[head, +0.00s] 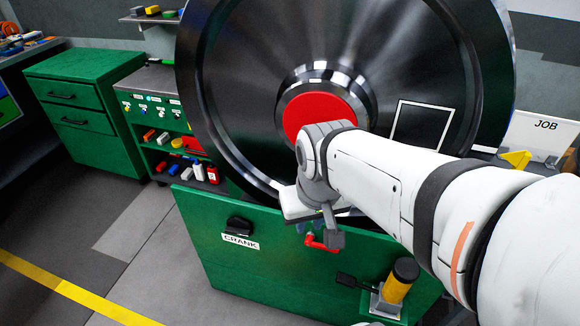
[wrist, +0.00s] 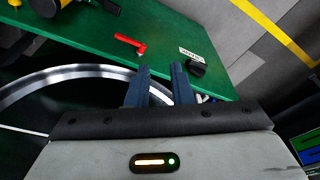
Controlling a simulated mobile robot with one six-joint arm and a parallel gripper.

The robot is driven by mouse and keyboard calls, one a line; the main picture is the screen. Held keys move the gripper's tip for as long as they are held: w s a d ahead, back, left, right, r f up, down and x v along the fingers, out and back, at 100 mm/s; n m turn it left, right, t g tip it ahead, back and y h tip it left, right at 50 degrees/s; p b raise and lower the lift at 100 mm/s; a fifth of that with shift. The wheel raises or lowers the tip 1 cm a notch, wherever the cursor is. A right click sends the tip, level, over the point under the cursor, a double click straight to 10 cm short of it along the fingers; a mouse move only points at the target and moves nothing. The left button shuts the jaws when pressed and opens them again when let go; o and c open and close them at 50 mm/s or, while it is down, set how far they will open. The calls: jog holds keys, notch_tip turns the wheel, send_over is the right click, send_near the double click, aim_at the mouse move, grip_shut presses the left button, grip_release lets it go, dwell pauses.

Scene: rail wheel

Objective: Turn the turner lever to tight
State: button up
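A red L-shaped lever (head: 322,241) sits on the green stand (head: 225,272) below the big wheel; I take it for the turner lever. It also shows in the wrist view (wrist: 130,44), lying against the green surface beyond my fingertips. My gripper (wrist: 161,67) has its two dark blue fingers apart with nothing between them. The lever is ahead of the fingers and a little left in the wrist view, apart from them. In the head view my wrist partly hides the fingers, close above the lever. No tight marking can be read.
The large dark wheel (head: 240,90) with a red hub (head: 316,108) stands close behind my arm. A black knob (head: 239,225) sits by the CRANK label (head: 240,241). A yellow-and-black cylinder (head: 399,283) stands at right. Open floor (head: 150,255) lies left.

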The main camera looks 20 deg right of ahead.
jog(key=w+d+f+m+g+b, duration=0.1)
jog(key=w+d+f+m+b, duration=0.2)
jog(key=f+m+b, duration=0.4)
jog(key=w+d+f+m+b, duration=0.4)
jog(key=f+m+b, duration=0.4)
jog(key=b, duration=0.3)
jog(key=w+d+f+m+g+b, duration=0.1)
jog(key=w+d+f+m+b, duration=0.2)
jog(key=w+f+m+b, duration=0.2)
jog(key=shift+w+d+f+m+g+b, duration=0.2)
jog(key=shift+f+m+b, duration=0.45)
jog(key=shift+m+b, duration=0.5)
jog(key=shift+w+d+f+m+g+b, duration=0.1)
jog(key=shift+w+f+m+b, duration=0.1)
jog(key=shift+f+m+b, duration=0.65)
jog(key=shift+m, duration=0.3)
notch_tip(320, 180, down, 7)
jog(key=b, duration=0.3)
jog(key=shift+b, duration=0.35)
grip_shut()
